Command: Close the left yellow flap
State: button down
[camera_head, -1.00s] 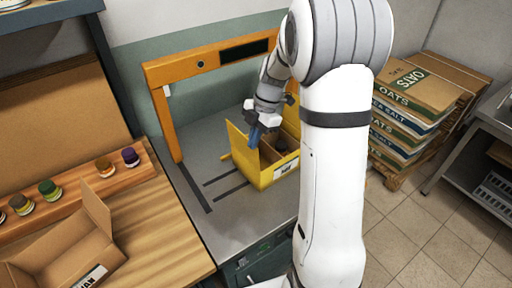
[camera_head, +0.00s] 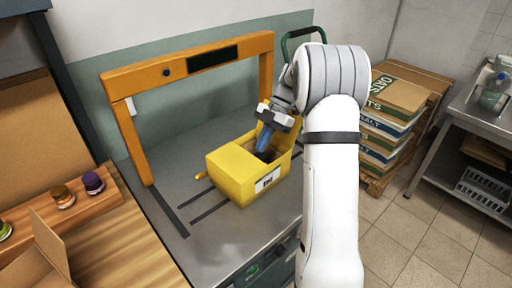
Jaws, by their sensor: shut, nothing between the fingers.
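The yellow box (camera_head: 245,193) stands on the grey bench under the orange frame, with a white label on its front. Its left yellow flap (camera_head: 232,164) lies over the left part of the box top, flat or nearly so. The right part of the box is open and dark inside, with yellow panels raised at the back and right. My gripper (camera_head: 263,143) points down over the opening, just right of the flap's inner edge, with its blue fingers shut and empty. I cannot tell whether the fingers touch the flap.
The orange frame (camera_head: 190,64) arches over the bench (camera_head: 215,232) behind the box. A wooden counter with jars (camera_head: 93,183) and an open cardboard box (camera_head: 42,256) is at left. Stacked oats sacks (camera_head: 392,95) stand at right. Bare bench lies in front of the box.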

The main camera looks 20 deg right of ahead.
jog(key=shift+w+d+f+b, duration=0.15)
jog(key=shift+d+f+b, duration=0.15)
jog(key=shift+f, duration=0.15)
jog(key=shift+w+d+f+b, duration=0.2)
jog(key=shift+f+b, duration=0.1)
jog(key=shift+f, duration=0.15)
jog(key=shift+s+f, duration=0.1)
